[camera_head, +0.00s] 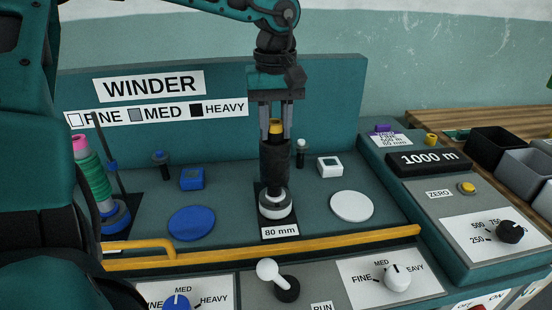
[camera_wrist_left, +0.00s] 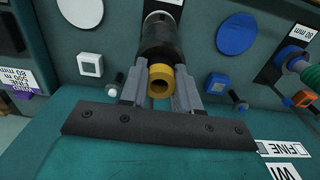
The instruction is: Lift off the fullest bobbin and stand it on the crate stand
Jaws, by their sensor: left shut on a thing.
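A bobbin with dark winding (camera_head: 275,162) and a yellow top stands upright over the white-and-grey spindle base at the plate marked 80 mm (camera_head: 280,232). My left gripper (camera_head: 275,125) points down from above and is shut on this bobbin's yellow top. In the left wrist view the yellow end (camera_wrist_left: 160,82) sits between the two fingers, with the dark winding (camera_wrist_left: 160,40) beyond. I cannot tell whether the bobbin is clear of its seat. A second bobbin, wound green (camera_head: 93,175) with a pink top, stands at the left on a blue base. My right gripper is out of view.
A yellow rail (camera_head: 270,244) runs along the winder's front. The winder's back panel (camera_head: 220,95) rises close behind the gripper. A counter box marked 1000 m (camera_head: 428,161) stands to the right, with dark and grey bins (camera_head: 497,145) beyond it on wooden slats.

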